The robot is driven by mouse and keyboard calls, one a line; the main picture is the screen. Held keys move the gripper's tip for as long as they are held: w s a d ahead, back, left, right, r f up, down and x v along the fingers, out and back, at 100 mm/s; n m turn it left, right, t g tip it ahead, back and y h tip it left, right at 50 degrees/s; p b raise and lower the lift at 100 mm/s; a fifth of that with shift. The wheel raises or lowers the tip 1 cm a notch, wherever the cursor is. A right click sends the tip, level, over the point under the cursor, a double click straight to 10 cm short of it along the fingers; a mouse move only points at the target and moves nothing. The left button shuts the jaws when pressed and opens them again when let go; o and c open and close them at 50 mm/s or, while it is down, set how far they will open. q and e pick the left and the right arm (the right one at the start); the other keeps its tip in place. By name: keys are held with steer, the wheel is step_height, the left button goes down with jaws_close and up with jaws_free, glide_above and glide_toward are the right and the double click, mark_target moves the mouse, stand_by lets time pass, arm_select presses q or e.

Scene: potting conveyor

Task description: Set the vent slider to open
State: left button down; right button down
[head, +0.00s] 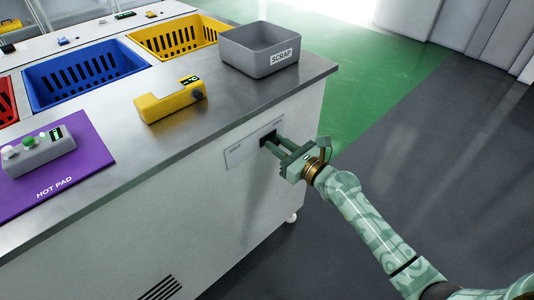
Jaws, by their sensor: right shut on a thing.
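The vent slider's plate (241,152) is a light panel on the side face of the bench, below the counter's front edge. A dark knob (267,138) sits at the plate's right part. My right gripper (272,143) reaches in from the right and is shut on the knob. The fingers cover part of the knob and plate. The small lettering on the plate is too blurred to read. My left gripper is not in view.
The floor (420,190) right of the bench is clear.

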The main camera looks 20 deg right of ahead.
steer(key=shift+d, duration=0.15)
steer(key=c, duration=1.2)
jaws_free()
steer(key=shift+d, duration=0.1)
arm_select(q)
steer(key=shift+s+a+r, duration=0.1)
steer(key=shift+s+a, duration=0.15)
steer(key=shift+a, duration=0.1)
arm_select(e)
steer(key=v, duration=1.6)
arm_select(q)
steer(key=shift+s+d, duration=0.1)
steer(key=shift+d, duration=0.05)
arm_select(e)
steer(key=shift+s, duration=0.1)
